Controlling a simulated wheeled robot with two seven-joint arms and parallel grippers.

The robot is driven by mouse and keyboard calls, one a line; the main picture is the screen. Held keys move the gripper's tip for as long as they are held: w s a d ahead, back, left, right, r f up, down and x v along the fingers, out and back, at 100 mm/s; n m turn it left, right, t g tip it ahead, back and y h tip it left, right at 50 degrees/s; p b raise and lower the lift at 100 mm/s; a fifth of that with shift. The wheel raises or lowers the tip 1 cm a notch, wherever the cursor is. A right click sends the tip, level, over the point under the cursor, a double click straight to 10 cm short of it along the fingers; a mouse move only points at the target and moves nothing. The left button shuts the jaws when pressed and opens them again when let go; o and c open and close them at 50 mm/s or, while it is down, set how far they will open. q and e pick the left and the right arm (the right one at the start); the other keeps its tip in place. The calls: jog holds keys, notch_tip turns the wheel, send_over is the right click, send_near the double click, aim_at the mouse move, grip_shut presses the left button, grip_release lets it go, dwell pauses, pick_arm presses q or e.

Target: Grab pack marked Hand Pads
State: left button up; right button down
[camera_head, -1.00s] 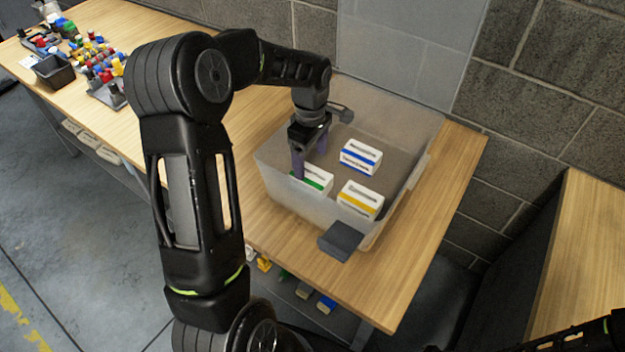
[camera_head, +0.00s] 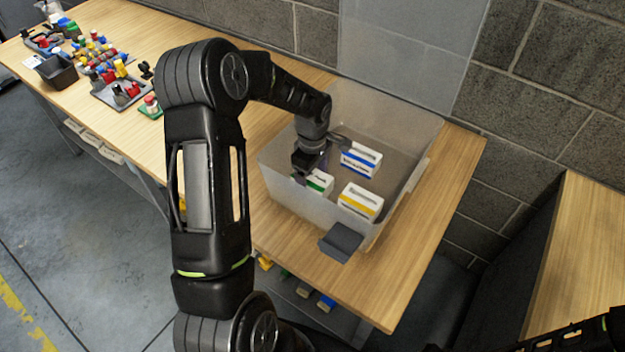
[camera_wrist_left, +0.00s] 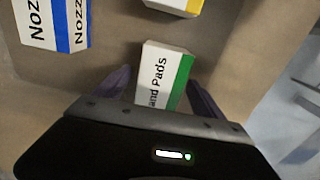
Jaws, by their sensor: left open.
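The Hand Pads pack is white with a green end and stands in the clear bin. In the left wrist view the Hand Pads pack (camera_wrist_left: 163,75) shows the letters "and Pads" and lies between my open fingers. My left gripper (camera_wrist_left: 158,90) has one finger on each side of it; contact cannot be told. In the head view the pack (camera_head: 319,182) is partly hidden by my left gripper (camera_head: 306,178), which is down in the bin. My right gripper is not in view.
The clear bin (camera_head: 285,198) has walls close around my gripper. A blue-striped pack (camera_head: 361,160) and a yellow-striped pack (camera_head: 360,201) stand near the Hand Pads pack. A dark block (camera_head: 341,242) sits at the bin's front. Coloured parts (camera_head: 104,72) lie at the far left.

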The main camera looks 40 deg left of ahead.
pick_arm(q)
jog(key=shift+c, duration=0.6)
jog(key=c, duration=1.5)
